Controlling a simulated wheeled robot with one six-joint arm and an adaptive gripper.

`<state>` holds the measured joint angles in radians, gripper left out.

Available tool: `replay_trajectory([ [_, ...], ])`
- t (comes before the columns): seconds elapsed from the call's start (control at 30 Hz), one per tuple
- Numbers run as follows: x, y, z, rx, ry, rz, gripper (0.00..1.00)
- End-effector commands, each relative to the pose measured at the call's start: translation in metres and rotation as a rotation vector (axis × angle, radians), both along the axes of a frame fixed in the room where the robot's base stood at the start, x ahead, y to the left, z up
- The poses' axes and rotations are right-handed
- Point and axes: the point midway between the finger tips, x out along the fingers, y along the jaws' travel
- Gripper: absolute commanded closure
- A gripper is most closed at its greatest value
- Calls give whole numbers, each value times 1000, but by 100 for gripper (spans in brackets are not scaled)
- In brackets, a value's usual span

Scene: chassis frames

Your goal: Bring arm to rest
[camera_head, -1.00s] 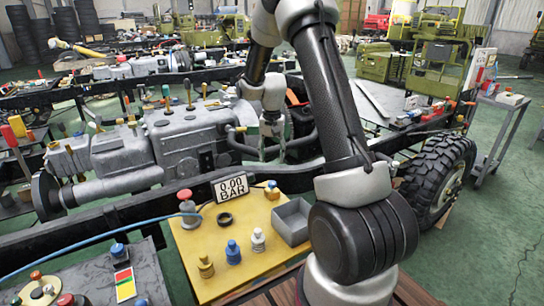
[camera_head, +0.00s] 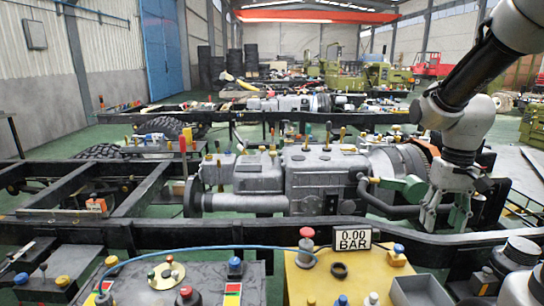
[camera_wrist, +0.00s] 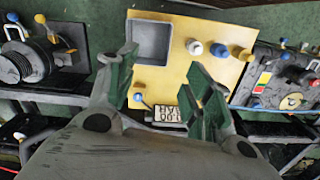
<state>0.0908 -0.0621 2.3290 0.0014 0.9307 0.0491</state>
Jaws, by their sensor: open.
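My gripper (camera_head: 446,214) hangs pointing down at the right of the head view, by the right end of the grey engine and gearbox (camera_head: 315,180). In the wrist view my gripper (camera_wrist: 165,88) shows two green-padded fingers spread apart, with nothing between them. Below it lies the yellow board (camera_wrist: 175,75) with a grey square tray (camera_wrist: 153,42), several small knobs and the 0.00 BAR display (camera_wrist: 170,114). My arm reaches in from the upper right of the head view.
The black chassis rail (camera_head: 290,232) runs across in front of the engine. The yellow board (camera_head: 300,285) and a dark control panel (camera_head: 210,275) stand nearer. A blue hose (camera_head: 200,250) arches over them. Open green floor shows at the left.

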Motion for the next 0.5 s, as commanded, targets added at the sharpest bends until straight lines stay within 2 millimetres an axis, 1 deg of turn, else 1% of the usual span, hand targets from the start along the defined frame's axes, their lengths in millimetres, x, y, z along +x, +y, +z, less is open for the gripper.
replay_trajectory([
  [0.03,-17,4,14,-3,-37,25,49],
  [0.1,-40,10,29,-5,-82,57,49],
  [0.23,-76,18,50,-14,-184,95,49],
  [0.33,-95,22,63,-20,-270,109,49],
  [0.4,-102,24,71,-23,-325,117,49],
  [0.5,-106,26,83,-26,-390,126,49],
])
